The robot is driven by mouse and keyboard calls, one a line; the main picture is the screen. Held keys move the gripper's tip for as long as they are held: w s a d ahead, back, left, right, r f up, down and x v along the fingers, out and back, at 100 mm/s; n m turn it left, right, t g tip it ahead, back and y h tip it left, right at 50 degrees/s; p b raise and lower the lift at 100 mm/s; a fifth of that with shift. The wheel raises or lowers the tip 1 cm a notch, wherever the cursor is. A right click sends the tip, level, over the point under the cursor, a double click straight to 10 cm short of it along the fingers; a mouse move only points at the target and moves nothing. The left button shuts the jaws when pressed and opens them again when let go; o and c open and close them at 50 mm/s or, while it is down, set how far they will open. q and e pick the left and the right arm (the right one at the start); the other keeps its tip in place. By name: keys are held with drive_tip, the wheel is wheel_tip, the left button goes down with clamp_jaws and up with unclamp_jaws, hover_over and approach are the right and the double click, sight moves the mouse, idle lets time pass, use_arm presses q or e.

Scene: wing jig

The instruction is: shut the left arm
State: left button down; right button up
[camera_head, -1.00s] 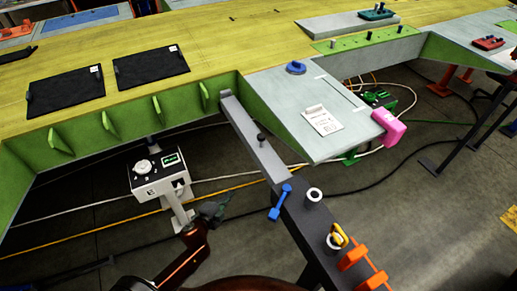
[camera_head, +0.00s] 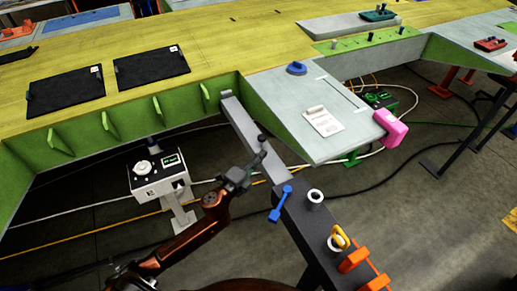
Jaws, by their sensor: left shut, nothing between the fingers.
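A grey jig arm (camera_head: 241,123) runs from the dark post (camera_head: 310,228) up to the green edge of the wing. A small black knob (camera_head: 262,139) stands on it. My left gripper (camera_head: 258,159) is shut and empty, with its fingertips just below the knob in the picture, over the left edge of the grey arm. I cannot tell whether it touches the arm or the knob. A blue T-shaped handle (camera_head: 281,203) is on the post beside the lower end of the arm. My right gripper is out of view.
The yellow-topped wing (camera_head: 215,35) carries two black panels (camera_head: 66,91). A grey panel (camera_head: 300,120) with a pink block (camera_head: 390,127) at its corner lies right of the arm. A white box (camera_head: 158,171) on a stand is at left. Orange clamps (camera_head: 353,261) sit on the post. Cables cross the floor.

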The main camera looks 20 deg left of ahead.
use_arm(q)
drive_tip(key=shift+w+a, duration=0.55)
drive_tip(key=shift+w, duration=0.3)
drive_tip(key=shift+w+a, duration=0.55)
drive_tip(key=shift+w, duration=0.25)
drive_tip(key=shift+a, duration=0.15)
drive_tip(key=w+a, duration=0.2)
drive_tip(key=shift+w+a, duration=0.1)
drive_tip(key=shift+a, duration=0.3)
drive_tip(key=shift+d, duration=0.1)
